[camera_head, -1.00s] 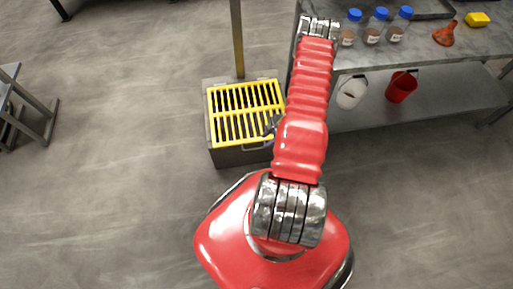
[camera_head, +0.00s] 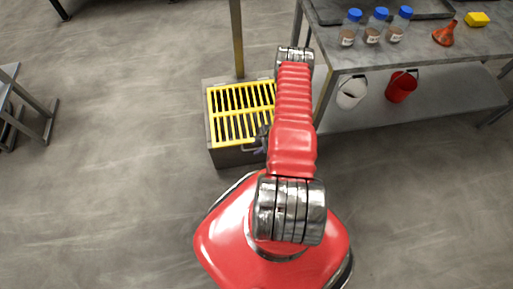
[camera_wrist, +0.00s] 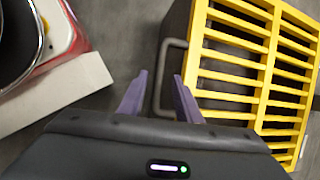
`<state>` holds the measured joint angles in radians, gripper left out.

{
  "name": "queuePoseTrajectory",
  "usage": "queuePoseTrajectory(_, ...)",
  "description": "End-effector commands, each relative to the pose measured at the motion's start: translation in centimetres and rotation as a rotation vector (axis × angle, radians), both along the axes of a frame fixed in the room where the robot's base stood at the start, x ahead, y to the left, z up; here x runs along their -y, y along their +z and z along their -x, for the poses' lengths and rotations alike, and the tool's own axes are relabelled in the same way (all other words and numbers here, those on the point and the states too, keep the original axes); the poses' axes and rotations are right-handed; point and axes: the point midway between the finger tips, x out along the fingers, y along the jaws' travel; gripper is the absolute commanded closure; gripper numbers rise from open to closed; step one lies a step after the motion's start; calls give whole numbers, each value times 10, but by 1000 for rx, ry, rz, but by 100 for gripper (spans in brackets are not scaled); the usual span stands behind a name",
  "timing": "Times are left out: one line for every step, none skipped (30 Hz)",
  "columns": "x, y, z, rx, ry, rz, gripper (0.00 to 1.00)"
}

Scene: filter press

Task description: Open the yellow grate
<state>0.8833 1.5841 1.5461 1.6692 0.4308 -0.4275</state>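The yellow grate (camera_head: 240,112) lies flat and closed on top of a dark box (camera_head: 232,157). A grey bar handle (camera_head: 252,148) sits on the near side of the box. In the wrist view the grate (camera_wrist: 262,60) fills the right side. The handle (camera_wrist: 166,75) shows just beyond and between my purple fingertips. My gripper (camera_wrist: 160,95) is open, with its fingers apart on either side of the handle's line. I cannot tell whether they touch it. In the head view my arm hides the grate's right edge and most of the gripper.
A metal workbench (camera_head: 420,55) at right holds bottles (camera_head: 374,27), an orange funnel (camera_head: 444,34) and a yellow block (camera_head: 477,19). A white bucket (camera_head: 351,93) and a red bucket (camera_head: 401,88) are below. A post (camera_head: 237,40) rises behind the box.

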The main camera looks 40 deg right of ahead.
Motion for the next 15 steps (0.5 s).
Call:
queuePoseTrajectory(0, -2, -1, 0, 1, 0, 69)
queuePoseTrajectory(-1, -3, -1, 0, 1, 0, 69)
queuePoseTrajectory(-1, -3, -1, 0, 1, 0, 69)
queuePoseTrajectory(-1, -4, -2, 0, 0, 0, 69)
queuePoseTrajectory(-1, -4, -2, 0, 0, 0, 69)
queuePoseTrajectory(-1, -4, -2, 0, 0, 0, 69)
queuePoseTrajectory(-1, -4, -2, 0, 0, 0, 69)
queuePoseTrajectory(-1, -4, -2, 0, 0, 0, 69)
queuePoseTrajectory(-1, -4, -2, 0, 0, 0, 69)
queuePoseTrajectory(-1, -4, -2, 0, 0, 0, 69)
queuePoseTrajectory(-1, -4, -2, 0, 0, 0, 69)
queuePoseTrajectory(-1, -4, -2, 0, 1, 0, 72)
queuePoseTrajectory(-1, -4, -2, 0, 1, 0, 74)
queuePoseTrajectory(-1, -4, -2, 0, 1, 0, 76)
queuePoseTrajectory(-1, -4, -2, 0, 1, 0, 79)
